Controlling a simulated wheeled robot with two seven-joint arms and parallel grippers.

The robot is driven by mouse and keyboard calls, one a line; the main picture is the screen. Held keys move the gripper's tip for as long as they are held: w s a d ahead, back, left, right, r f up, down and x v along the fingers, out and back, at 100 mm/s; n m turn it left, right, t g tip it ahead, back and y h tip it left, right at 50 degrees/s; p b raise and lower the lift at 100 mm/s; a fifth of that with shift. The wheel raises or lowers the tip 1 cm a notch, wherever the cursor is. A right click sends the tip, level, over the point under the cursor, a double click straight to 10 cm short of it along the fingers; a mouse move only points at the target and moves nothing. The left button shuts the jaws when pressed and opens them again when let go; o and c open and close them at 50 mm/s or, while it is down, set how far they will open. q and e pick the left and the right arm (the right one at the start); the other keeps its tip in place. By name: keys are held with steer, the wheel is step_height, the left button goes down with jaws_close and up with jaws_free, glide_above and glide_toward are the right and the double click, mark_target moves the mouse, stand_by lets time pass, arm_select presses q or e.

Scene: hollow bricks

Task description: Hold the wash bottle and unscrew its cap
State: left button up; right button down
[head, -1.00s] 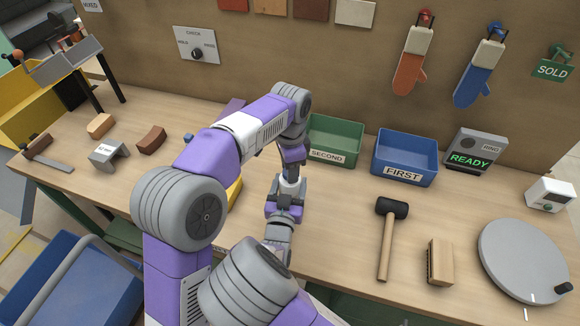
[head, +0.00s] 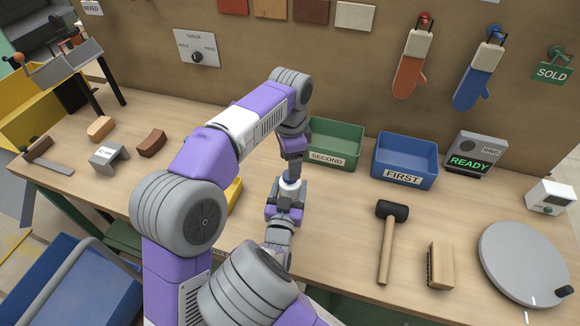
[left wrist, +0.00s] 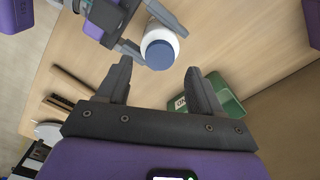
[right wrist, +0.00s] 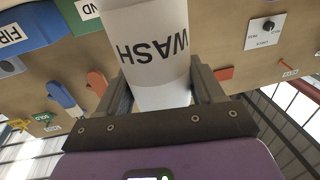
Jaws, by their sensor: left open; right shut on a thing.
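The wash bottle (right wrist: 150,40) is white with "WASH" on its side, and my right gripper (right wrist: 162,85) is shut on it. In the head view the bottle (head: 289,189) is held upright above the middle of the bench, its lower part hidden by my right gripper (head: 285,208). Its blue cap (left wrist: 162,52) sits on top of the bottle in the left wrist view. My left gripper (left wrist: 157,76) is open and empty. It is above the cap, which shows just past the gap between its fingertips. My left arm partly hides this gripper in the head view.
A green bin (head: 333,159) marked SECOND and a blue bin (head: 404,178) marked FIRST stand at the back. A mallet (head: 388,235), a brush (head: 440,265) and a grey turntable (head: 525,262) lie to the right. Several small pieces lie at the left.

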arm_select(q)
steer(key=shift+r, duration=0.3)
steer(key=shift+c, duration=0.4)
steer(key=m, duration=0.2)
steer(key=r+m, duration=0.1)
steer(key=m, duration=0.2)
steer(key=shift+r+m, duration=0.25)
steer(key=shift+m, duration=0.05)
steer(key=m, duration=0.2)
steer(key=r+m, duration=0.1)
steer(key=m, duration=0.2)
steer(key=shift+r+m, duration=0.3)
steer(key=shift+r, duration=0.05)
glide_above(290, 193)
steer(key=w, duration=0.3)
steer(key=shift+f, duration=3.95)
